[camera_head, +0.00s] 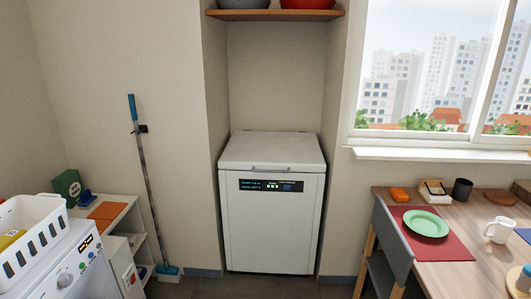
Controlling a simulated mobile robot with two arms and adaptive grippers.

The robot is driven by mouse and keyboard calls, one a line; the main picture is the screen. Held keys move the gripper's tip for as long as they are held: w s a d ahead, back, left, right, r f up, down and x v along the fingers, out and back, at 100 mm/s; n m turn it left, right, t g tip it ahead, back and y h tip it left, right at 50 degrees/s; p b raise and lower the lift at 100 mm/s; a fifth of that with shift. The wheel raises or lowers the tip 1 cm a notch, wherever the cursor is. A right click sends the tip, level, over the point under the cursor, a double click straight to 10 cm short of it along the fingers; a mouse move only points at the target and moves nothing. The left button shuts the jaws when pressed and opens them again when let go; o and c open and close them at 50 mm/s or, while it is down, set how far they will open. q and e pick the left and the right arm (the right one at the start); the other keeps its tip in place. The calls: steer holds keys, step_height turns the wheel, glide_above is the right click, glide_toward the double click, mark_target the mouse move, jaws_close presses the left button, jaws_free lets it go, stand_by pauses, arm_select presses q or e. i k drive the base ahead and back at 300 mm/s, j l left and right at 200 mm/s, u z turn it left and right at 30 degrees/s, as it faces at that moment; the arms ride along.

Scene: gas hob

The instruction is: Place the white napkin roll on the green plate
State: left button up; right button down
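The green plate (426,223) lies on a red placemat (449,246) on the wooden table at the right. It is empty. I cannot make out a white napkin roll for certain. A small whitish item (434,187) sits in or on a brown holder behind the plate, too small to identify. Neither of my grippers is in view.
The wooden table (483,274) also bears a white mug (499,230), a dark cup (462,189) and an orange item (399,194). A grey chair (392,245) stands at its left edge. A white appliance (271,206) stands mid-view; a white basket (33,233) is at the left.

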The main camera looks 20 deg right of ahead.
mark_target(426, 223)
steer(key=i+l+z, duration=0.1)
steer(key=i+z, duration=0.15)
steer(key=z, duration=0.2)
steer(key=i+z, duration=0.2)
steer(key=z, duration=0.2)
steer(key=i+z, duration=0.25)
steer(key=z, duration=0.2)
steer(key=i+j+z, duration=0.2)
steer(key=z, duration=0.2)
steer(key=i+j+z, duration=0.2)
steer(key=z, duration=0.25)
